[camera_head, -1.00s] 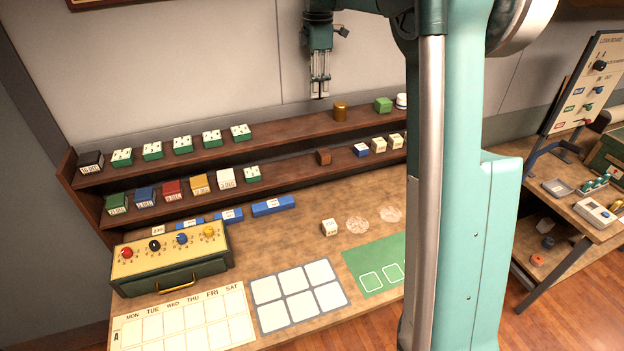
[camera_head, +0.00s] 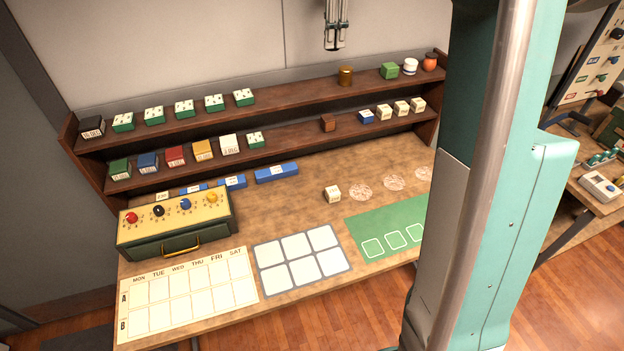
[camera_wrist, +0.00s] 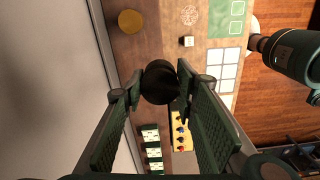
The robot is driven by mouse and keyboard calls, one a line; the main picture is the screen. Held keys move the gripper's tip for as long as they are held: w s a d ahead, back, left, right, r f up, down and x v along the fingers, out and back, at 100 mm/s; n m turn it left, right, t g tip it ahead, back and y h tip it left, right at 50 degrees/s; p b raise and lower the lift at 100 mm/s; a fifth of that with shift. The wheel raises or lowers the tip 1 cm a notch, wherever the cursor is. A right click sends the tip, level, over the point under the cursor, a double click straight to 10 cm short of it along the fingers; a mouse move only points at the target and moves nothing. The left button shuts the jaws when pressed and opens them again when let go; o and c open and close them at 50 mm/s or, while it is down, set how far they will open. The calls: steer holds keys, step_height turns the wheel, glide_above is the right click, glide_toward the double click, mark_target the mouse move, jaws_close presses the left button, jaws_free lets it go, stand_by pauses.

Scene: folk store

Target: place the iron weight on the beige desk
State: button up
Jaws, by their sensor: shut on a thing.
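My gripper (camera_head: 335,46) hangs high above the back of the shelves at the top of the head view. In the wrist view its fingers (camera_wrist: 159,84) are shut on a dark round iron weight (camera_wrist: 159,76) at their tips. The weight is held in the air and cannot be made out in the head view. A desk with a brownish-beige top (camera_head: 300,210) stands below and in front of the shelves. Its top also shows in the wrist view (camera_wrist: 150,45), far below the weight.
On the desk are a knob panel (camera_head: 175,222), calendar sheet (camera_head: 190,295), white-square grid (camera_head: 300,260), green mat (camera_head: 390,230) and small cube (camera_head: 333,193). Bare desk surrounds the cube.

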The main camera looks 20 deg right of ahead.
steer(key=s+d+f+b, duration=0.15)
steer(key=s+b, duration=0.25)
steer(key=s, duration=2.2)
step_height(320, 180, down, 41)
steer(key=shift+s+a+f, duration=0.15)
steer(key=shift+a+f, duration=0.05)
steer(key=shift+a, duration=0.05)
steer(key=shift+f, duration=0.1)
steer(key=shift+f, duration=2.8)
steer(key=shift+f, duration=0.1)
steer(key=shift+f+b, duration=0.35)
steer(key=shift+f, duration=1.65)
steer(key=shift+f, duration=0.15)
